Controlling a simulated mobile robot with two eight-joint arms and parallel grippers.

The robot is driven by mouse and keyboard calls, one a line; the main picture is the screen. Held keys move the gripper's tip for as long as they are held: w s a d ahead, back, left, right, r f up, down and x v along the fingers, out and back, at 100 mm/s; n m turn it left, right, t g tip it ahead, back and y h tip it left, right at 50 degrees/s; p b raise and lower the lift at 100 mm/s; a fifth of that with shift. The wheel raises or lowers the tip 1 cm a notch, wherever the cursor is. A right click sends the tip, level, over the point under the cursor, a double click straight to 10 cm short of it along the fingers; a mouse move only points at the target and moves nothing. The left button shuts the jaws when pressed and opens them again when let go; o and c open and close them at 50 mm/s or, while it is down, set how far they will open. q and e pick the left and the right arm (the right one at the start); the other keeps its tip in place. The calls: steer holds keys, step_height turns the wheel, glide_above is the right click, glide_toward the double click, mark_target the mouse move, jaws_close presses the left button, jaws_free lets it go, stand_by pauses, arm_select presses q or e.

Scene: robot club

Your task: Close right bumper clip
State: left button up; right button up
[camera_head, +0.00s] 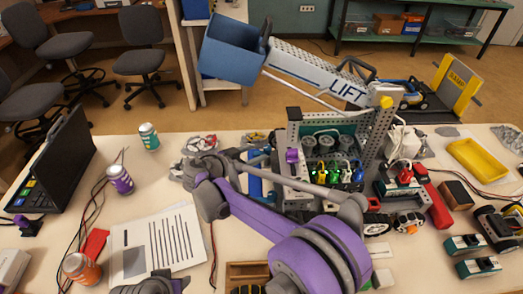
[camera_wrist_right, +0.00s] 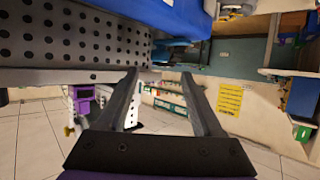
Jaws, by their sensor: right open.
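The club robot (camera_head: 328,128) stands on the table with its grey perforated LIFT arm (camera_head: 335,84) raised and a blue bucket (camera_head: 231,50) at its end. Blue bar-shaped parts (camera_head: 255,187) sit low at its left side, partly behind my right arm. I cannot pick out the right bumper clip or tell whether it is open. My right gripper (camera_wrist_right: 158,73) is open, with nothing between its dark fingers in the right wrist view. A grey perforated panel (camera_wrist_right: 65,38) and a blue part (camera_wrist_right: 165,14) are close by it. A dark part of mine, possibly the left gripper, shows at the head view's bottom edge.
A yellow tray (camera_head: 478,160), a red tool (camera_head: 438,206) and small wheeled parts crowd the right. My purple right arm crosses the table front.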

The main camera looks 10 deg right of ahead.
steer(key=shift+v, duration=2.2)
